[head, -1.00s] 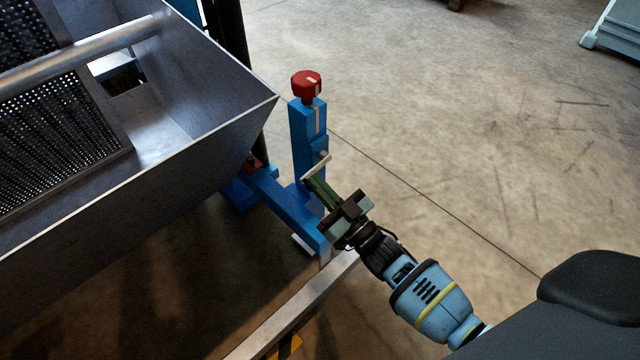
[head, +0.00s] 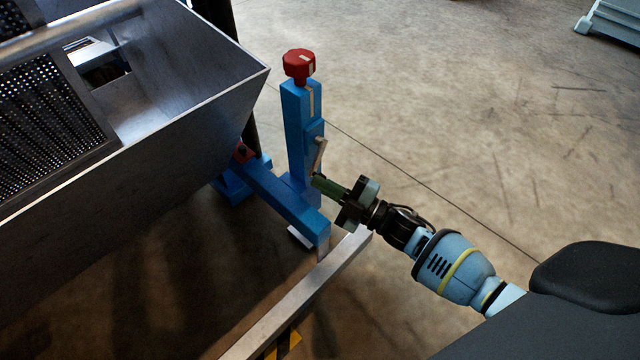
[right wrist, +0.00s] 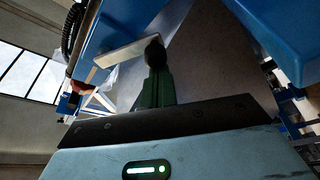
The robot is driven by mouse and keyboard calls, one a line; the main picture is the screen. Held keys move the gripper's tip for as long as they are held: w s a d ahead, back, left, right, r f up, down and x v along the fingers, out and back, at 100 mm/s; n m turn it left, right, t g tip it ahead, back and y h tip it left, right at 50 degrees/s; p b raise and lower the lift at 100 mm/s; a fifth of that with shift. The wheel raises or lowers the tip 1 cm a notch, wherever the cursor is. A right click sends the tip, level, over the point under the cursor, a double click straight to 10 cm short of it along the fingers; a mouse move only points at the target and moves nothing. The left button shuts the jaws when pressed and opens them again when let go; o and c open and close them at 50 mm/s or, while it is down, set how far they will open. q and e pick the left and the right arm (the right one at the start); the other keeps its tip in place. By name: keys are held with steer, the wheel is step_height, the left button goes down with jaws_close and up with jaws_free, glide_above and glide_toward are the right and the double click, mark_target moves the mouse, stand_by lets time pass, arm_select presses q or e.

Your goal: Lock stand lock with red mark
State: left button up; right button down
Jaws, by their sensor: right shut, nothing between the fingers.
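The stand lock is a blue upright post (head: 302,125) with a red knob (head: 299,64) on top and a small metal lever (head: 319,154) on its side. The lever stands steeply, its upper end leaning right. In the right wrist view the pale lever (right wrist: 125,51) lies just beyond my fingertips. My right gripper (head: 316,181) has green fingers, shut and empty, with their tips at the lever's lower end. The right wrist view shows the fingers (right wrist: 155,75) together; whether they touch the lever I cannot tell. My left gripper is out of view.
A large metal hopper (head: 190,125) with perforated sieve plates (head: 50,120) fills the left. A blue foot beam (head: 285,203) and a metal rail (head: 300,292) run low before the post. The concrete floor (head: 480,120) to the right is open.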

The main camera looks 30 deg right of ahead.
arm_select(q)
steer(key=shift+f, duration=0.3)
arm_select(e)
steer(key=shift+w+d+f+n+g, duration=0.3)
steer(key=shift+d+n, duration=0.25)
steer(key=shift+n, duration=0.5)
steer(key=shift+w+d+f+n+g, duration=0.1)
steer(key=shift+d+f+n+g, duration=0.3)
steer(key=shift+n, duration=0.6)
steer(key=shift+w+d+f+n+g, duration=0.15)
steer(key=shift+d+n+g, duration=0.25)
steer(key=shift+d+n, duration=0.45)
steer(key=shift+a, duration=0.1)
steer(key=shift+r, duration=0.1)
